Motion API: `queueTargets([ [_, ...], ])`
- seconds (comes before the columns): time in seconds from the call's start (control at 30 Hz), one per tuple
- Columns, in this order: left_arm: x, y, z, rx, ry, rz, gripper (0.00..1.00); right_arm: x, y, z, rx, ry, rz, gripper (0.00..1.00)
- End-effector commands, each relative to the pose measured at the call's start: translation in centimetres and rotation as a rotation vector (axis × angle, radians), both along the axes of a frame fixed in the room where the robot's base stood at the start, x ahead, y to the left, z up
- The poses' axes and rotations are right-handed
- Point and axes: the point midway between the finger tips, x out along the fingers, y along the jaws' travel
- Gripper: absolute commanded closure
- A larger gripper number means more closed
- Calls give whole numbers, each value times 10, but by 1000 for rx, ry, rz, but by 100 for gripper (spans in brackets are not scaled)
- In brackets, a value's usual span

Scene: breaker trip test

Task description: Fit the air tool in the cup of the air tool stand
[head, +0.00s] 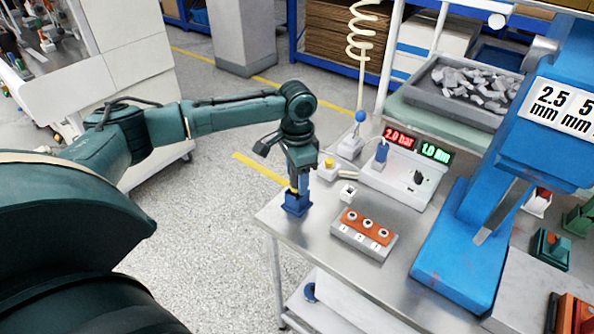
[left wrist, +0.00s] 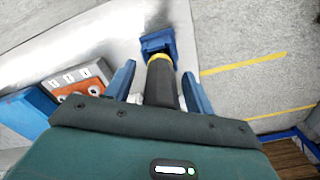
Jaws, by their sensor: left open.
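The blue air tool stand (head: 298,206) stands at the near left corner of the steel table. The air tool (left wrist: 160,84), a dark cylinder with a yellow collar, points down at the stand's blue cup (left wrist: 158,42). Its yellow part meets the cup in the left wrist view, but I cannot tell how deep it sits. My left gripper (head: 298,180) is directly above the stand. Its two blue fingers are open, one on each side of the tool, with gaps visible in the left wrist view (left wrist: 155,72). My right gripper is out of view.
A grey block with an orange top and three round buttons (head: 366,232) lies right of the stand. Behind are a control box with red and green displays (head: 402,170) and a coiled hose (head: 362,40). A big blue machine (head: 470,230) fills the right. Floor is left of the table.

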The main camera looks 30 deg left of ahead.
Motion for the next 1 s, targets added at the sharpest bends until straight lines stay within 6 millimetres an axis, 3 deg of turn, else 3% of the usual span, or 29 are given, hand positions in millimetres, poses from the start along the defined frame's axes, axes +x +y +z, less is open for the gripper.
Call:
queueTargets([
  [0.17,0,0,0,0,0,0,46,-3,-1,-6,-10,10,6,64],
  [0.27,1,0,18,-1,-5,0,46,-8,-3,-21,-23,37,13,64],
  [0.5,1,0,75,-2,-6,0,46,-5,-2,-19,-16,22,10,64],
  [0.7,1,0,113,-1,-4,0,46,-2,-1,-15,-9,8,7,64],
  [1.0,0,0,132,-1,-1,0,46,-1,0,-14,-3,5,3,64],
])
